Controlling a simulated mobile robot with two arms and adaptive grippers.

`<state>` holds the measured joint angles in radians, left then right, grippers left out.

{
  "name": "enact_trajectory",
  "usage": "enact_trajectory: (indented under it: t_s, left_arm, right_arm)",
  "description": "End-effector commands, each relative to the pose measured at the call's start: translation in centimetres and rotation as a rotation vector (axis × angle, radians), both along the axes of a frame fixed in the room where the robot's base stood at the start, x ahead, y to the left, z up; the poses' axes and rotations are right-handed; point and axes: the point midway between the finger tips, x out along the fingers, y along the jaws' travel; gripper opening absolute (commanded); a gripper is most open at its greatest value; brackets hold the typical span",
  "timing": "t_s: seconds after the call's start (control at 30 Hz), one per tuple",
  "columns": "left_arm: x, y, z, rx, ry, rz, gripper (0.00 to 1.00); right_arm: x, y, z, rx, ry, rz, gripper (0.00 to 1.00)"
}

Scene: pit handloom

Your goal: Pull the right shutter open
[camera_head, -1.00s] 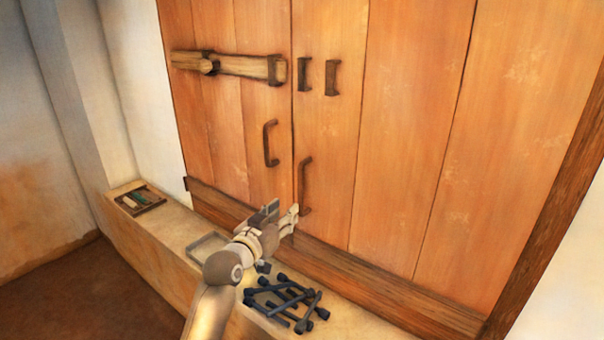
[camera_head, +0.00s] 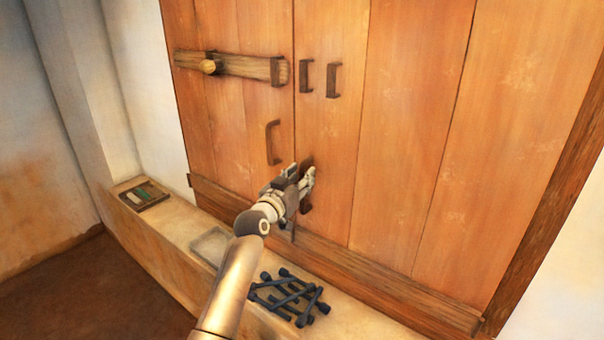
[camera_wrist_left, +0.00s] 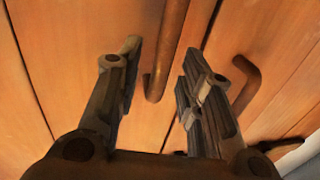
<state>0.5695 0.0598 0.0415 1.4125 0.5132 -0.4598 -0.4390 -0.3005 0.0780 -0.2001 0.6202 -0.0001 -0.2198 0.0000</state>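The right shutter (camera_head: 400,130) is a plank panel, shut flush beside the left shutter (camera_head: 225,120). Its curved brown handle (camera_head: 306,207) is mostly hidden behind my left gripper (camera_head: 307,178) in the head view. In the left wrist view the handle bar (camera_wrist_left: 165,60) stands between the two fingers of my left gripper (camera_wrist_left: 162,55), with gaps showing beside it. The gripper is open around the handle. The left shutter's handle (camera_head: 271,143) is to the left; it also shows beyond the right-hand finger in the wrist view (camera_wrist_left: 247,85). My right gripper is not in view.
A wooden bolt (camera_head: 240,67) lies across the left shutter, its end short of the right shutter's brackets (camera_head: 333,80). The ledge (camera_head: 160,225) below holds dark rods (camera_head: 290,297), a pale shallow tray (camera_head: 210,245) and a small box (camera_head: 142,197).

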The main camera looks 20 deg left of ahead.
Motion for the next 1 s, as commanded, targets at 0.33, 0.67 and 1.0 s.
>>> enact_trajectory:
  t_s: [0.33, 0.67, 1.0]
  left_arm:
    - [1.38, -0.21, 0.04, 0.000, -0.001, 0.001, 0.35]
    - [1.37, -0.21, 0.01, 0.000, 0.000, 0.001, 0.20]
    - [1.37, -0.19, 0.05, -0.001, -0.001, 0.001, 0.00]
  right_arm:
    - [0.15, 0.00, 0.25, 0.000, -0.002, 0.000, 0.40]
    - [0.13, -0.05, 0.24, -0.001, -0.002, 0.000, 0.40]
    - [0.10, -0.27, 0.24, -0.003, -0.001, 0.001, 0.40]
